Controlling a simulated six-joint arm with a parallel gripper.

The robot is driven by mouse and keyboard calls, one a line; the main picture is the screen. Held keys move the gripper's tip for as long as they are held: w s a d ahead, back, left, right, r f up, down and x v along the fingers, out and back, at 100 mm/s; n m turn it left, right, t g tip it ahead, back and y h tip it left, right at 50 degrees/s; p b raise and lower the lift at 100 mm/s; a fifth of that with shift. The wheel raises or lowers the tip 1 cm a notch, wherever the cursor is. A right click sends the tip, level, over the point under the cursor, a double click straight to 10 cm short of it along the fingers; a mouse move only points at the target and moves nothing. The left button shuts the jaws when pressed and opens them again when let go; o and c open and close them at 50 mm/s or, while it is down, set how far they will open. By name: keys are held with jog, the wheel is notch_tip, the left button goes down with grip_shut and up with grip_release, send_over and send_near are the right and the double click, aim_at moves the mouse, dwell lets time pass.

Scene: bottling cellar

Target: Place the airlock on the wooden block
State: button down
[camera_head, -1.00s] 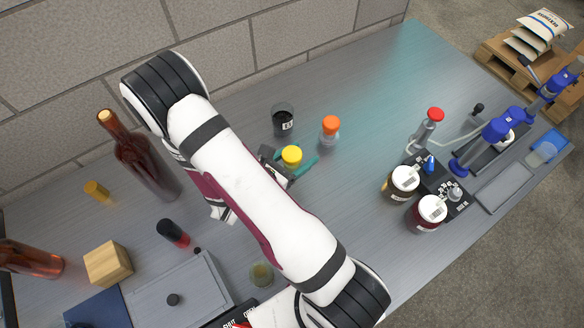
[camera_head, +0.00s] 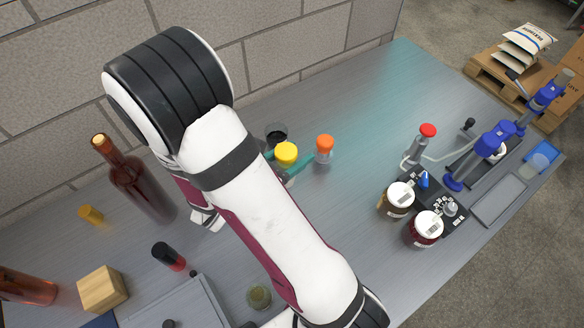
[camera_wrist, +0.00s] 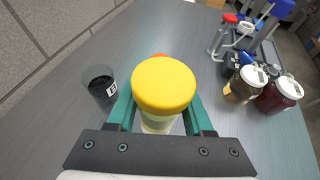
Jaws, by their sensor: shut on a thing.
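My gripper (camera_wrist: 158,122) has its green fingers shut on a clear-bodied container with a yellow cap (camera_wrist: 163,86), which looks like the airlock. In the head view this yellow-capped piece (camera_head: 286,153) is upright and appears lifted above the bench; my arm partly hides its lower body and the fingers. The wooden block (camera_head: 102,290), a pale cube with a bare top, stands at the lower left of the head view, well left of my gripper. It is out of the wrist view.
A dark labelled cup (camera_wrist: 101,86) and an orange-capped jar (camera_head: 325,148) stand near my gripper. Left are a tall brown bottle (camera_head: 138,182), a cork (camera_head: 90,214), a black-and-red cylinder (camera_head: 168,256) and a grey tray (camera_head: 185,300). White-lidded jars (camera_head: 397,198) stand right.

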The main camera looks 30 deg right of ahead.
notch_tip(320, 180, up, 20)
jog(key=w+a+n+t+y, duration=0.4)
jog(key=w+a, duration=0.3)
jog(key=a, duration=0.6)
jog(key=n+t+y, duration=0.5)
jog(key=n, duration=0.2)
send_over(96, 274)
notch_tip(96, 274, down, 18)
jog(key=shift+f, duration=2)
